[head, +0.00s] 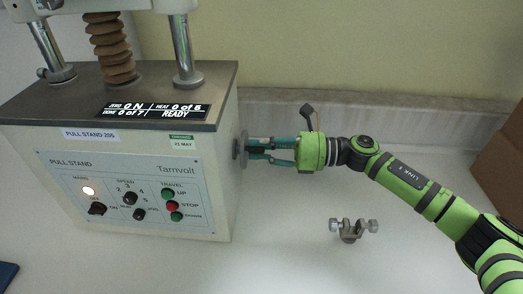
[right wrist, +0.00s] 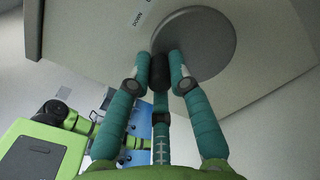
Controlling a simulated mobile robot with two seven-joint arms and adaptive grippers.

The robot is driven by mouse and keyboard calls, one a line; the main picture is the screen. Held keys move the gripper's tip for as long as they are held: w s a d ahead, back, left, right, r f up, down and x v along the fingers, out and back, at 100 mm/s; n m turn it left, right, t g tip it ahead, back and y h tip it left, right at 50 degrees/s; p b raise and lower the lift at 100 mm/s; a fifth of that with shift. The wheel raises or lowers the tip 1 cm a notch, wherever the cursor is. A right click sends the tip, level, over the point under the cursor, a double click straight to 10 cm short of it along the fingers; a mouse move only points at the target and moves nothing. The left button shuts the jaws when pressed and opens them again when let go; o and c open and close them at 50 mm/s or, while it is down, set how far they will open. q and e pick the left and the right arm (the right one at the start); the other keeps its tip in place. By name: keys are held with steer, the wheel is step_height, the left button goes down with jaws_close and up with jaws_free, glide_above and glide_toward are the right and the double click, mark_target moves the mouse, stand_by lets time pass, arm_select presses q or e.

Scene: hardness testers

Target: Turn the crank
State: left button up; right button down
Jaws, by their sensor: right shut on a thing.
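The crank is a grey disc (head: 243,162) on the right side wall of the Tarnvolt pull stand (head: 212,192). In the right wrist view the crank disc (right wrist: 212,45) is large and flat, with a short black handle (right wrist: 159,72) near its rim. My right gripper (head: 250,150) reaches in from the right. In the right wrist view its teal fingers (right wrist: 163,75) are closed around the black handle, with fingertips close to the disc face. My left gripper is not seen in either view.
The stand has a lit lamp (head: 89,191), knobs and buttons on its front. Its display (head: 154,110) reads 0 N and READY. A small metal clamp (head: 352,230) lies on the white bench to the right. A brown box (head: 503,160) stands at the right edge.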

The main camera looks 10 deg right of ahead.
stand_by(0.3)
steer(key=c, duration=1.1)
jaws_free()
steer(key=shift+w, duration=0.1)
steer(key=shift+c, duration=0.2)
steer(key=shift+d, duration=0.15)
steer(key=s+d, duration=0.2)
steer(key=d, duration=0.9)
steer(key=shift+s+d, duration=0.15)
steer(key=shift+d, duration=0.2)
